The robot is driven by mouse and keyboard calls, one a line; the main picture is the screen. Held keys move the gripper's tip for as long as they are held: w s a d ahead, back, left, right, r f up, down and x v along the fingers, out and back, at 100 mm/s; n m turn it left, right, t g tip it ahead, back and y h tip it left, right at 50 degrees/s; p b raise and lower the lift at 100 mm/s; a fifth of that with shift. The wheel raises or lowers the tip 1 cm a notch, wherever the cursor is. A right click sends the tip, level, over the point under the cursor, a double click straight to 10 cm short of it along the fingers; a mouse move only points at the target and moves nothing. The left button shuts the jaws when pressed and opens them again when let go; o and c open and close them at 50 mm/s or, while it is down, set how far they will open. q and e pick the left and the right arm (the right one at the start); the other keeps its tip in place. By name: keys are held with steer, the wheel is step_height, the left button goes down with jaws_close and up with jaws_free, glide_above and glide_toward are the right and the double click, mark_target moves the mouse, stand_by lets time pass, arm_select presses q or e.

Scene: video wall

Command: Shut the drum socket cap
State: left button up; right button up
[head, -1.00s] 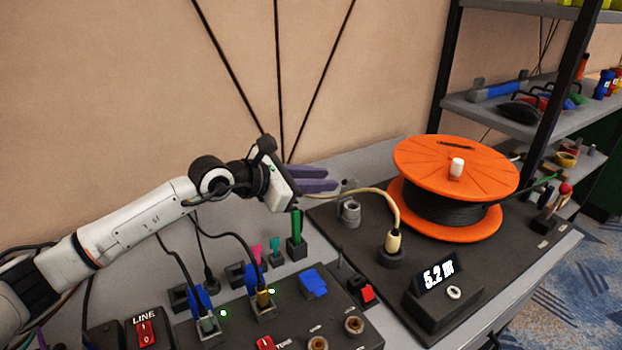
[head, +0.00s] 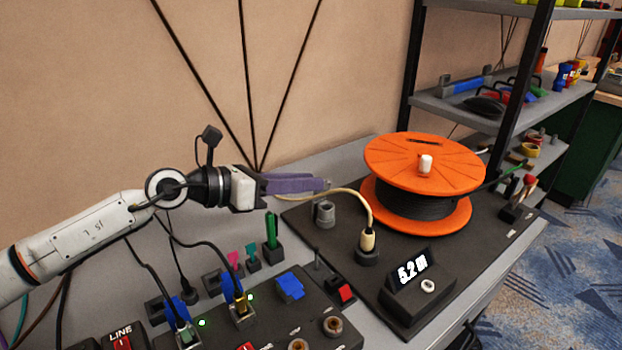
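The orange cable drum (head: 425,160) stands on a dark board. On the board's left is a small grey socket (head: 323,214). A small grey piece at its top, which looks like its raised cap (head: 326,185), is partly hidden by my fingertips. My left gripper (head: 322,184) reaches in from the left with purple fingers pointing right. Its tips are at or just in front of that piece; I cannot tell whether they touch. The fingers overlap from this side, so their opening is unclear. My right gripper is out of view.
A cream plug (head: 367,240) with a pale cable stands in a black socket right of the grey one. A panel with blue flaps (head: 290,287) and plugged leads lies in front. Shelves (head: 470,105) stand behind right.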

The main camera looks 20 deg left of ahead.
arm_select(q)
step_height(320, 180, up, 6)
steer(key=w+n+t+h+p, duration=0.1)
steer(key=n+t+h+p, duration=0.15)
steer(key=n, duration=1.15)
steer(key=w+a+f+n+g+y+p, duration=0.1)
steer(key=a+f+n+y, duration=0.25)
steer(key=n, duration=0.55)
steer(key=a+f+n+y+p, duration=0.1)
steer(key=a+f+n+y, duration=0.15)
steer(key=f+n, duration=0.45)
steer(key=w+d+f+n, duration=0.2)
steer(key=w+d, duration=0.3)
steer(key=w, duration=0.3)
steer(key=shift+w+d+f+n, duration=0.2)
steer(key=shift+d+n, duration=0.1)
steer(key=shift+d, duration=0.1)
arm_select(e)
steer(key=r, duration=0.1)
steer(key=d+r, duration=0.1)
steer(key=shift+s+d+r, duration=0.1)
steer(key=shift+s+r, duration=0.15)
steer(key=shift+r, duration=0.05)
arm_select(q)
jaws_close()
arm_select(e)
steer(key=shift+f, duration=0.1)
